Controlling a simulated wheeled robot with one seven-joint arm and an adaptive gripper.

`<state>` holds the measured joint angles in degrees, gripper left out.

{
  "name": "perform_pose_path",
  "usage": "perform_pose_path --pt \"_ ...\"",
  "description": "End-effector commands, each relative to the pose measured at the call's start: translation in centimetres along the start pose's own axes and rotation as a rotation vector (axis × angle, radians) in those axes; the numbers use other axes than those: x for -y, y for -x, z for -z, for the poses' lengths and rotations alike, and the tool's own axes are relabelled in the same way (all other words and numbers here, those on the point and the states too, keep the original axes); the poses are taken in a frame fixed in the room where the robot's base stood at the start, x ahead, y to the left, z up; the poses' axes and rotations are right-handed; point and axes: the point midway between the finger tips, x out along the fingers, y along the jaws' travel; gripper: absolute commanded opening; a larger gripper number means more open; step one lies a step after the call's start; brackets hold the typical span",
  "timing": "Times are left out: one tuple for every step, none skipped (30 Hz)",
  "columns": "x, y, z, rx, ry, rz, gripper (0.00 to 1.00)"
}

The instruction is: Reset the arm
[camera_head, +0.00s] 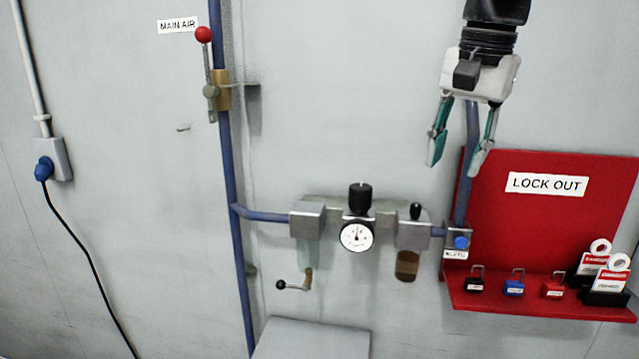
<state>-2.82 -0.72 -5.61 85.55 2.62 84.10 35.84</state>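My gripper (457,158) hangs at the upper right, with its fingers pointing down. The two teal and grey fingers are apart, and nothing shows between them except the wall and part of a blue pipe behind. It is in front of the wall, near the upper left corner of the red lock out board (545,225). My arm above the wrist is cut off by the top of the picture.
A main air valve lever with a red knob (203,34) is on a blue pipe at left. A regulator with a gauge (356,236) sits lower middle. Padlocks (513,288) and tags (606,280) stand on the red shelf. A grey surface (312,340) juts in below.

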Motion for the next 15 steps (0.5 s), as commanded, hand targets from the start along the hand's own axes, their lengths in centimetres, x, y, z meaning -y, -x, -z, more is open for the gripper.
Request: perform_pose_path --pt "-1.2 0.0 -1.5 -0.018 0.045 0.016 0.38" --pt "-1.8 -0.1 -2.2 -0.028 0.074 0.023 0.38" --pt "-2.5 -0.4 -3.2 -0.043 0.113 0.032 0.38" --pt "-3.1 -0.7 -4.0 -0.053 0.142 0.038 0.38" --pt "-3.7 -0.9 -4.8 -0.066 0.172 0.044 0.38" --pt "-4.5 -1.3 -5.9 -0.082 0.211 0.052 0.38" --pt "-5.1 -1.7 -6.7 -0.095 0.241 0.057 0.38" --pt "-5.7 -2.1 -7.5 -0.108 0.270 0.061 0.38" --pt "-6.5 -2.7 -8.6 -0.125 0.310 0.067 0.38" --pt "-7.1 -3.1 -9.4 -0.138 0.340 0.070 0.38" --pt "-7.7 -3.7 -10.2 -0.152 0.370 0.072 0.38" --pt "-8.4 -4.4 -11.3 -0.170 0.410 0.075 0.38" --pt "-9.0 -5.0 -12.1 -0.183 0.440 0.076 0.38" --pt "-9.6 -5.6 -12.8 -0.197 0.469 0.077 0.38" --pt "-10.3 -6.4 -13.8 -0.215 0.505 0.077 0.38"
